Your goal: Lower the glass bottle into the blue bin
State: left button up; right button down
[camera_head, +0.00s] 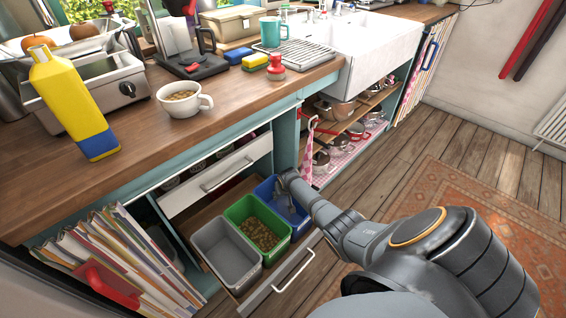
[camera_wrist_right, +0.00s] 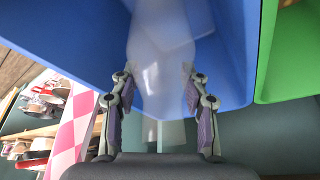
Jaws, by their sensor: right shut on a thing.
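The blue bin (camera_head: 264,190) is the rightmost of three bins in the pulled-out lower drawer. My right arm reaches in from the right, and my right gripper (camera_head: 286,197) is over the blue bin, pointing down. In the right wrist view my gripper (camera_wrist_right: 160,88) is shut on the pale, see-through glass bottle (camera_wrist_right: 160,50), with a finger on each side. Blue bin walls (camera_wrist_right: 225,60) show behind and beside the bottle there. The bottle's lower end is hard to make out, and I cannot tell whether it touches the bin floor. My left gripper is out of view.
A green bin (camera_head: 238,208) with brown scraps and an empty grey bin (camera_head: 222,243) stand left of the blue bin. The drawer front with its handle (camera_head: 293,270) is close by. A shelf of pans (camera_head: 335,150) is to the right. A yellow bottle (camera_head: 72,105) stands on the counter.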

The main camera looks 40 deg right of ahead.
jog(key=c, duration=0.6)
grip_release()
jog(key=shift+r, duration=0.1)
jog(key=v, duration=1.1)
jog(key=shift+r, duration=0.4)
jog(key=shift+s, duration=0.25)
